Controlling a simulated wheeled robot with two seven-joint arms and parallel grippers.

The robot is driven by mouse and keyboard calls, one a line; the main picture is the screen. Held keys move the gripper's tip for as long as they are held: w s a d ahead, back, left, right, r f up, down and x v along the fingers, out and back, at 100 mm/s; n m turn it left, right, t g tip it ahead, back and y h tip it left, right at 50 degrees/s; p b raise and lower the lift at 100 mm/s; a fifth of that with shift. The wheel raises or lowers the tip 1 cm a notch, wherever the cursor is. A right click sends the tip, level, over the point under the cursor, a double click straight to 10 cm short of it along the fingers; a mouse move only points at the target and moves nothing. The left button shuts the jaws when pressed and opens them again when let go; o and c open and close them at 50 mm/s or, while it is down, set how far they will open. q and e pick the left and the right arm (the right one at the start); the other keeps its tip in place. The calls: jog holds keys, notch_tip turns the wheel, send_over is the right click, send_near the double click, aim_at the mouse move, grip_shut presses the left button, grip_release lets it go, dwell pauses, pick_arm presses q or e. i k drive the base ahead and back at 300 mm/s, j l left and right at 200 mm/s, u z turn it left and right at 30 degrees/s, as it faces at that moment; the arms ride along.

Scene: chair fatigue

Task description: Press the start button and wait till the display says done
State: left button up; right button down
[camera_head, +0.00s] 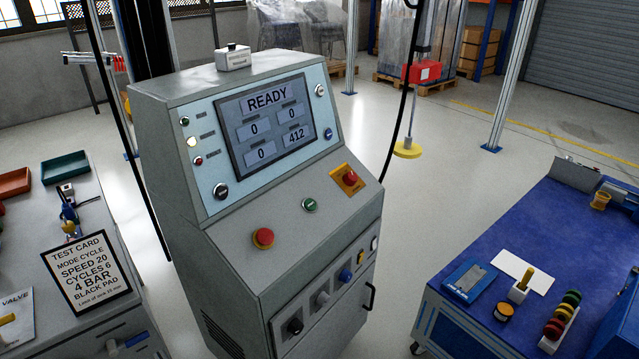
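The display (268,122) on the grey control console (190,120) reads READY, with fields showing 0, 0, 0 and 412. A small green button (309,204), its label too small to read, sits on the sloped panel below it. A red mushroom button (263,238) is to its lower left. Another red button (350,178) on a yellow plate is to its upper right. Neither of my grippers is in view.
Several knobs (322,298) line the console's lower front. A test card (87,277) stands on the left bench, reading mode cycle, speed 20, cycles 6, 4 bar, black pad. A blue-topped bench (530,240) with small parts stands right. Floor between console and right bench is clear.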

aim_at(310, 205)
jog(key=i+j+z, duration=0.3)
jog(key=i+j, duration=0.2)
jog(key=j, duration=0.2)
jog(key=i+j+z, duration=0.15)
jog(key=j, duration=0.25)
jog(key=i, duration=0.1)
